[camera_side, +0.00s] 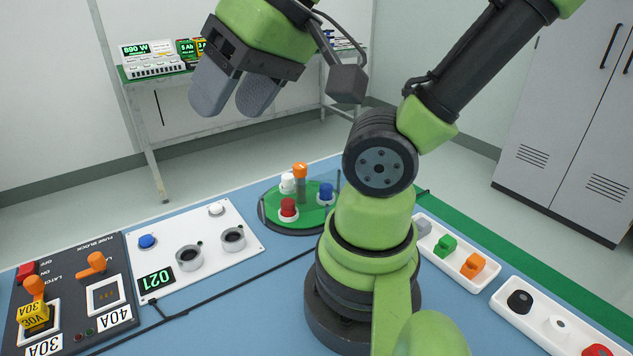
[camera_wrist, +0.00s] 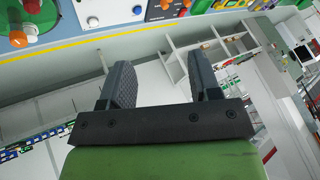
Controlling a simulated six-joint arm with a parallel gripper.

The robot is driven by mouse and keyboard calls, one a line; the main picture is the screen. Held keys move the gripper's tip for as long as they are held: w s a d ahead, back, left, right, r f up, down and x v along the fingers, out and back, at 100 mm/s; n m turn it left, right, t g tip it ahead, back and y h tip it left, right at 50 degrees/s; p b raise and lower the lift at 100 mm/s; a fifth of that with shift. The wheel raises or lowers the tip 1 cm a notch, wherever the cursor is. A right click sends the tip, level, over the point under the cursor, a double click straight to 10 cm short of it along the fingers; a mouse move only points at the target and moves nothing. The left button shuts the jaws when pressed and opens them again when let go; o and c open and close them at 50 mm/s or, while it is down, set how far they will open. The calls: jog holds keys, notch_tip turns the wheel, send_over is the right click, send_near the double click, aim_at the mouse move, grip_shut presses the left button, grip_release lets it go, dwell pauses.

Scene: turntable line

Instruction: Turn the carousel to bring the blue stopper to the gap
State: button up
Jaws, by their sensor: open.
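The carousel (camera_side: 312,218) is a round green disc on the blue table, left of my arm's base in the side view. The blue stopper (camera_side: 326,192) stands on its right side. A red stopper (camera_side: 288,208) is at its front, a white stopper (camera_side: 287,183) at its left, and an orange-topped post (camera_side: 300,172) near the middle. A clear guard seems to edge the disc; I cannot make out the gap. My gripper (camera_side: 230,100) is open and empty, high above the table. In the wrist view its fingers (camera_wrist: 160,80) are apart with nothing between them.
A white panel (camera_side: 212,238) with a blue button (camera_side: 147,241), a white button (camera_side: 216,209) and two round knobs reads 021. A dark fuse block (camera_side: 70,290) is at left. White trays (camera_side: 455,253) with coloured pieces lie right of my base. A cable crosses the table.

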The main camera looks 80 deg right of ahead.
jog(key=w+d+f+m+g+h, duration=0.1)
jog(key=w+d+m+g+h, duration=0.15)
jog(key=d, duration=0.25)
jog(key=m+g, duration=0.5)
jog(key=m, duration=0.2)
send_over(300, 165)
notch_tip(300, 165, down, 12)
jog(key=shift+f+y, duration=0.15)
jog(key=shift+y, duration=0.3)
notch_tip(300, 165, down, 9)
jog(key=shift+c, duration=0.2)
jog(key=shift+t, duration=0.25)
grip_shut()
